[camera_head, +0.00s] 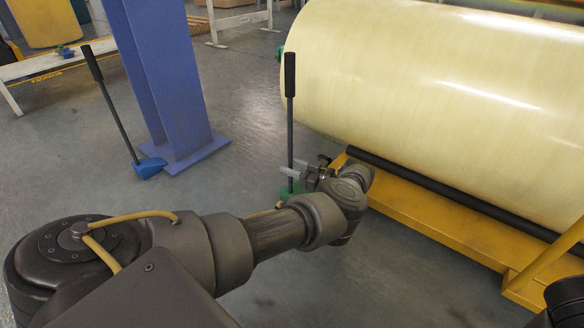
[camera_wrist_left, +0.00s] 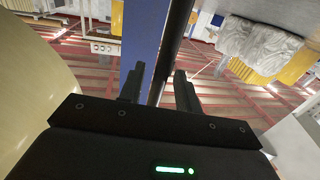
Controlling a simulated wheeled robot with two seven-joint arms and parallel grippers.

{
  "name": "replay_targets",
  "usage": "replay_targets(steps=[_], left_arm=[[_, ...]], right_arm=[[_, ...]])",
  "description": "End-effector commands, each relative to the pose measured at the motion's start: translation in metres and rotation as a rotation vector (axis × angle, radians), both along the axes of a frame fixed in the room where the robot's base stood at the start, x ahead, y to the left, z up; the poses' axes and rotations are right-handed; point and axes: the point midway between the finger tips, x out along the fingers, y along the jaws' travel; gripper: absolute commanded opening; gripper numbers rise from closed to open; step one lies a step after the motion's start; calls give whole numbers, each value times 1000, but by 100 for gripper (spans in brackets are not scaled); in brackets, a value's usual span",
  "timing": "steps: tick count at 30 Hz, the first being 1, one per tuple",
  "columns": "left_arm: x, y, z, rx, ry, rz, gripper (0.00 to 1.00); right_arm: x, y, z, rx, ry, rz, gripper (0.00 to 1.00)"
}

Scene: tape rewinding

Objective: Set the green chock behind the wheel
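The green chock (camera_head: 289,192) stands on the floor just left of the yellow cradle under the big roll, with a tall dark handle (camera_head: 290,80) rising upright from it. My left gripper (camera_head: 305,172) is low at this handle, just above the chock; my wrist and forearm are in front. In the left wrist view a dark pole passes between the two fingers of my left gripper (camera_wrist_left: 159,88), which are apart with a gap on each side of it. No wheel can be made out clearly. My right gripper is not in view.
A large pale yellow roll (camera_head: 430,90) lies on the yellow cradle (camera_head: 440,225) at right. A blue chock (camera_head: 150,167) with its own dark handle stands beside a blue column (camera_head: 165,75) at left.

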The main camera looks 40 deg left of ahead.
Motion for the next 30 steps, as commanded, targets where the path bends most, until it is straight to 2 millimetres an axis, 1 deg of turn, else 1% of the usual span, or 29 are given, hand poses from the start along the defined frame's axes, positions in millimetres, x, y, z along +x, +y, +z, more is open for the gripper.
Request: replay_targets(steps=[9,11,14,24,27,30], left_arm=[[0,0,1,0,-1,0,36],[1,-5,1,-1,0,-1,36],[4,-17,1,-3,-1,-3,36],[19,-85,0,-4,-1,-3,36],[22,-100,0,-3,-2,-1,36],[25,-110,0,-1,0,-2,36]], right_arm=[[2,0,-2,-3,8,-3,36],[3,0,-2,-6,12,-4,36],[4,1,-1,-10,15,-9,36],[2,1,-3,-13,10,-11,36],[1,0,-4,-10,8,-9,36],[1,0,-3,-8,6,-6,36]])
